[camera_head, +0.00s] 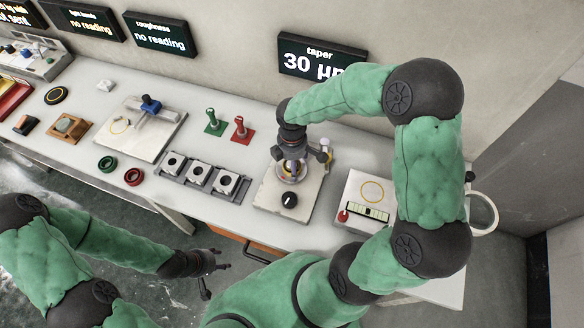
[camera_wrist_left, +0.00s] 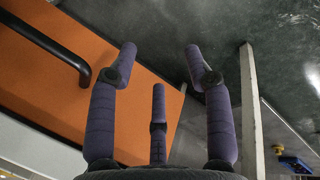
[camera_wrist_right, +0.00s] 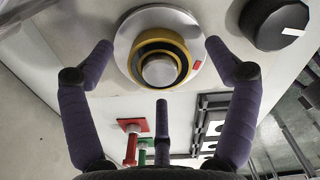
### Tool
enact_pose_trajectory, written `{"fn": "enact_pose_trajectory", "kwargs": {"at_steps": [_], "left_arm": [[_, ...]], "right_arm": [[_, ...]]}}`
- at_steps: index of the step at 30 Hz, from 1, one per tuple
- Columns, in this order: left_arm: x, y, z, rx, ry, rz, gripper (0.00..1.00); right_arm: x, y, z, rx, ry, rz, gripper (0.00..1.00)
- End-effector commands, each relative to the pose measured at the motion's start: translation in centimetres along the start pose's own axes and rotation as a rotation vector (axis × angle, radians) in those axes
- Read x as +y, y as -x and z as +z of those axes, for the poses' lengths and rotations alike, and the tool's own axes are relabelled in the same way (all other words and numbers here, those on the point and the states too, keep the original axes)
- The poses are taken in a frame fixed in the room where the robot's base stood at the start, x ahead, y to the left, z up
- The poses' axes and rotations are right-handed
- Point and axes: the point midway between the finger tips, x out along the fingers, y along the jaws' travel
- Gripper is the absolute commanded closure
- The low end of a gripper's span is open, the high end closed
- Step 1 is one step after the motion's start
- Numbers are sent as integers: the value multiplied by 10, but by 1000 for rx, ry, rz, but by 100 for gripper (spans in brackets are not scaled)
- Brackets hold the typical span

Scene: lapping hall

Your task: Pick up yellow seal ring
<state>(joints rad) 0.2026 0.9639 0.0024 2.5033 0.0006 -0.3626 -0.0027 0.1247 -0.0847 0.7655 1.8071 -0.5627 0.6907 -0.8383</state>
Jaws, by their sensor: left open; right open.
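A yellow seal ring (camera_wrist_right: 160,50) sits around the metal hub (camera_wrist_right: 160,70) of a round silver plate in the right wrist view, with a dark band inside the yellow. The plate is on a pale machine block (camera_head: 273,197) with a black knob (camera_head: 289,200). My right gripper (camera_head: 291,165) is over this plate, its fingers spread around the ring and apart from it; in the head view it mostly hides the ring. My right gripper (camera_wrist_right: 160,65) is open and empty. My left gripper (camera_head: 212,274) is open and empty, low in front of the bench.
Red (camera_head: 240,131) and green (camera_head: 214,123) handled stamps stand left of my right gripper. A grey rack (camera_head: 202,180) with several square slots is in front of them. A tray (camera_head: 354,214) with a thin yellow circle is to the right. An orange panel (camera_wrist_left: 110,75) is near my left gripper.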

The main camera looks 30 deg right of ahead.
Motion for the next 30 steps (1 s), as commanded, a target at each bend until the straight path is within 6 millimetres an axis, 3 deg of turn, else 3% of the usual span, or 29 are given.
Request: {"fn": "enact_pose_trajectory", "kwargs": {"at_steps": [8,11,15,30], "left_arm": [[-1,-2,0,0,0,0,49],[-1,-2,0,0,0,0,49],[-1,-2,0,0,0,0,49],[0,0,0,0,0,0,49]], "right_arm": [[0,-7,0,1,0,2,12],[0,-6,0,1,0,2,35],[0,-6,0,1,0,1,74],[1,0,0,1,0,3,75]]}}
